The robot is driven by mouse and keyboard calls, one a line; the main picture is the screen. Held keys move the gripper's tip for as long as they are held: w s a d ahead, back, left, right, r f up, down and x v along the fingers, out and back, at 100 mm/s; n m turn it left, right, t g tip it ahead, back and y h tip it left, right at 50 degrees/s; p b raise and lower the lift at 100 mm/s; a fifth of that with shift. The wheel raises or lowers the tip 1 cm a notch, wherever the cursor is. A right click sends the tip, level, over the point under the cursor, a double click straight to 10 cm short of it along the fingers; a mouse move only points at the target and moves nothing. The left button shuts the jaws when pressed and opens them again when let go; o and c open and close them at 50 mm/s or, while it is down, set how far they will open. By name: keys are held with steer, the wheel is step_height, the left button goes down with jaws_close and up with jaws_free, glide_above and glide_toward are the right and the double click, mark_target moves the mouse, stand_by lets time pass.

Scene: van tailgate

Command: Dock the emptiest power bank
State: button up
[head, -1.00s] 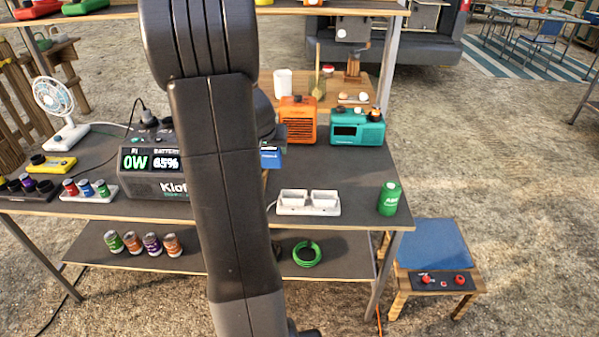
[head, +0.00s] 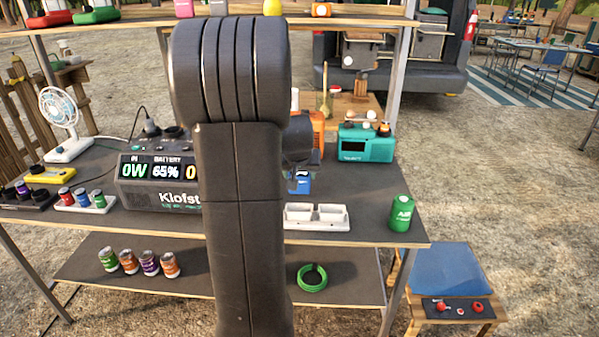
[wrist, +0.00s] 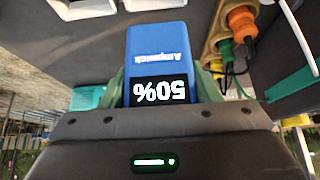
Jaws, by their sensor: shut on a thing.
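A blue power bank (wrist: 158,45) is in my gripper (wrist: 160,85), whose green fingers close on its two sides. Its display reads 50%, upside down in the wrist view. In the head view the blue power bank (head: 300,183) shows just right of my arm, behind a white dock (head: 318,224) with two empty-looking bays. Part of a white bay unit (wrist: 82,8) shows at the top left of the wrist view. In the head view my gripper is mostly hidden by my arm. No other power bank is clearly seen.
A black power station (head: 160,185) reading 65% stands left of my arm. A green can (head: 402,213) is right of the dock. A teal radio (head: 366,143) and a partly hidden orange device (head: 318,125) stand behind. A green hose coil (head: 312,278) lies on the lower shelf.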

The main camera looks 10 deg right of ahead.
mark_target(299, 194)
steer(key=shift+f+b, duration=2.75)
steer(key=shift+f, duration=1.3)
steer(key=o, duration=1.2)
steer(key=p+v, duration=0.2)
steer(key=v, duration=1.2)
steer(key=shift+w, duration=0.1)
